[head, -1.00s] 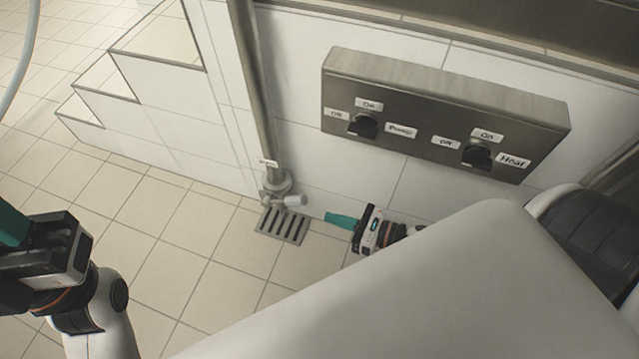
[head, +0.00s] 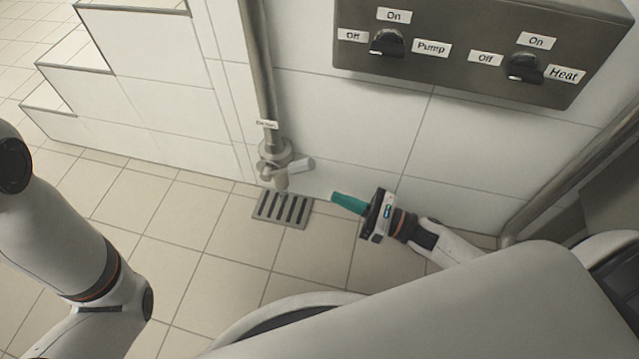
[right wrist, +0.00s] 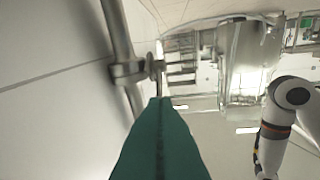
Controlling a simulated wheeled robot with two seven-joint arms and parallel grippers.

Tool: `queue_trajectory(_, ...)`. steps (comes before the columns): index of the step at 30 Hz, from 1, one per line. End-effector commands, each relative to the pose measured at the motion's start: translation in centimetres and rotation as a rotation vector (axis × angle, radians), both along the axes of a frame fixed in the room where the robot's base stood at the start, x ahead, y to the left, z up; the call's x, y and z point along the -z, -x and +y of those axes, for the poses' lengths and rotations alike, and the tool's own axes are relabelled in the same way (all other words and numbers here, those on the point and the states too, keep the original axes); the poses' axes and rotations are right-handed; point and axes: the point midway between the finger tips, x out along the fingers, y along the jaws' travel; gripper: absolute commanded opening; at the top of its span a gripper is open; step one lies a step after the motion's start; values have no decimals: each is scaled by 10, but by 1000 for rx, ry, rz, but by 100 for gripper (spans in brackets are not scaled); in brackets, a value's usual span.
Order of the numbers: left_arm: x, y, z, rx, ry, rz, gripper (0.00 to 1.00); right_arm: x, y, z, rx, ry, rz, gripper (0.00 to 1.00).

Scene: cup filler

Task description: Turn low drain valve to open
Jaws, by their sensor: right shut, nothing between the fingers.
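The low drain valve (head: 275,160) sits near the bottom of a vertical metal pipe, with a small label above it. In the right wrist view, the green fingers (right wrist: 160,145) point toward the valve fitting (right wrist: 130,72). My left gripper is out of the head view; only the arm shows.
A floor drain grate (head: 283,209) lies under the valve. A metal control box (head: 480,50) with Pump and Heat knobs hangs on the tiled wall above. White tiled steps (head: 110,110) stand at the left. Tiled floor (head: 205,270) is clear in front.

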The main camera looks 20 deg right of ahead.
Motion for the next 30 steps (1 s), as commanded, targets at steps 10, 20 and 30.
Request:
queue_trajectory(10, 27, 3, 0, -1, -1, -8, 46, -24, -38, 38, -2, 2, -3, 0)
queue_trajectory(20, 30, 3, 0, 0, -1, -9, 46, -38, -45, 43, 0, 1, 1, 0)
queue_trajectory(30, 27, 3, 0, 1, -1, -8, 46, -40, -45, 43, 0, 5, 3, 0)
